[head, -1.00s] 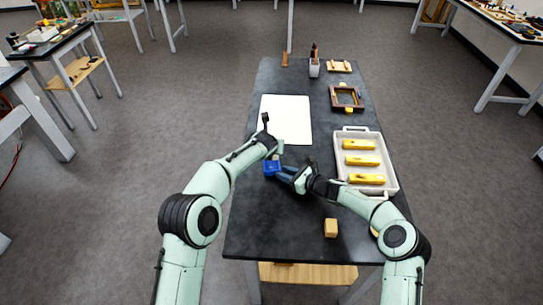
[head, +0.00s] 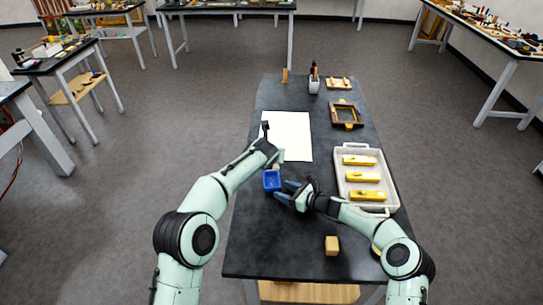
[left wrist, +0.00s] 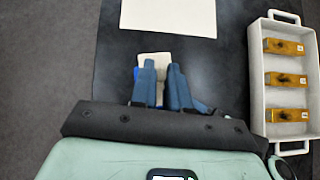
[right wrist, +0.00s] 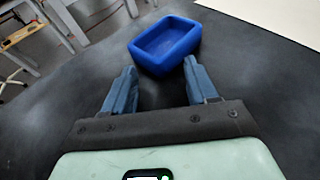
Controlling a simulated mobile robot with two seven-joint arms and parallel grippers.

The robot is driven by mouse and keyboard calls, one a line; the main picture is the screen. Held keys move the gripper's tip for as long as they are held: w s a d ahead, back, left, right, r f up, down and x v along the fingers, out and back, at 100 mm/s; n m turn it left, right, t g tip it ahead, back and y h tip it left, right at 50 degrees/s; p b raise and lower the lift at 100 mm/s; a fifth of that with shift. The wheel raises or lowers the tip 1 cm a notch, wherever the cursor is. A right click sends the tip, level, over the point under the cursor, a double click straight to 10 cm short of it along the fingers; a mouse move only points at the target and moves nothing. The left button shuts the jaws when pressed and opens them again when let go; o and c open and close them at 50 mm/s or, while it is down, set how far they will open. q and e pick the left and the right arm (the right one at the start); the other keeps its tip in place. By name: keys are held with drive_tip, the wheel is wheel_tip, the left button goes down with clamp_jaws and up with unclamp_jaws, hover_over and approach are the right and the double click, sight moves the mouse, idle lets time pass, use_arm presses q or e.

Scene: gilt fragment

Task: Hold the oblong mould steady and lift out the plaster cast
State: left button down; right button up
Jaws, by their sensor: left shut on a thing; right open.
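The blue oblong mould (head: 271,182) stands on the dark table and shows empty in the right wrist view (right wrist: 165,42). My left gripper (left wrist: 162,68) is shut on the off-white plaster cast (left wrist: 155,58), which is out of the mould. The fingers hide part of the cast. In the head view the cast (head: 276,167) shows only as a small pale patch by the mould's far side. My right gripper (right wrist: 160,78) is open and empty, its fingertips just short of the mould.
A white sheet (head: 288,135) lies beyond the mould. A white tray (head: 343,180) with yellow-brown blocks stands to the right. A wooden block (head: 331,246) lies near the front. A brown frame (head: 334,115) and a tool cup (head: 314,85) are farther back.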

drive_tip(key=v, duration=1.1)
drive_tip(key=shift+s+d+r, duration=0.15)
drive_tip(key=shift+s+d, duration=0.05)
drive_tip(key=shift+s, duration=0.1)
